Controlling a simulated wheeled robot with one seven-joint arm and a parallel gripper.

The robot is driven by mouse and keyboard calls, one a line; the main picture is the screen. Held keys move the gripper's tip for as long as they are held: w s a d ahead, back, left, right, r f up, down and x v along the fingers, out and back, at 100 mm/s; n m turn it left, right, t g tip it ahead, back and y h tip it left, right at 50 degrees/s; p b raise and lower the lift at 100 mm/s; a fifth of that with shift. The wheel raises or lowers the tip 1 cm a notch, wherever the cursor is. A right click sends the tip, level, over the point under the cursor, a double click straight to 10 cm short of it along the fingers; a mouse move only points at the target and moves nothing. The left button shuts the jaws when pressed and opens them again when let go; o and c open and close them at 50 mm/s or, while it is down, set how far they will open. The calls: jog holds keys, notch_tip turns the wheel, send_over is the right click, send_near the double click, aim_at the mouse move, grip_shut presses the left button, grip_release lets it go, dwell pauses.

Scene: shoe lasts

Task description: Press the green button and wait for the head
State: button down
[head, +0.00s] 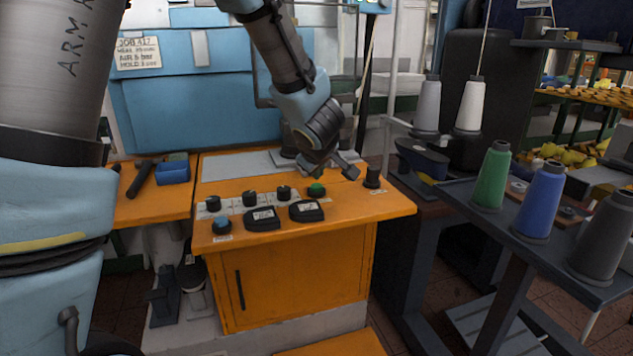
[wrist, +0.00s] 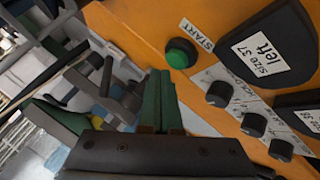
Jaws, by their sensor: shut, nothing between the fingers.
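The green button (head: 317,189) sits on the orange console top (head: 390,207), at its right part. In the wrist view the green button (wrist: 180,53) is round, in a dark collar, beside a label reading START. My gripper (head: 319,173) is just above and behind the button in the head view. In the wrist view its green fingers (wrist: 160,100) are together and empty, with their tips below the button in the picture. They look apart from it; the exact height is hard to tell. I cannot make out which part is the head.
Two black pads (head: 262,218) with size labels lie in front, one reading "Size 37 left". Black knobs (head: 249,198) line the panel. A blue button (head: 222,225) is at front left, a black post (head: 372,177) at right. Thread cones (head: 492,176) stand on a bench at right.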

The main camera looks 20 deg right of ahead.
aim_at(317, 188)
notch_tip(317, 188, up, 5)
jog(key=p, duration=0.5)
jog(key=shift+p, duration=0.3)
jog(key=shift+w+a, duration=0.1)
dwell(0.5)
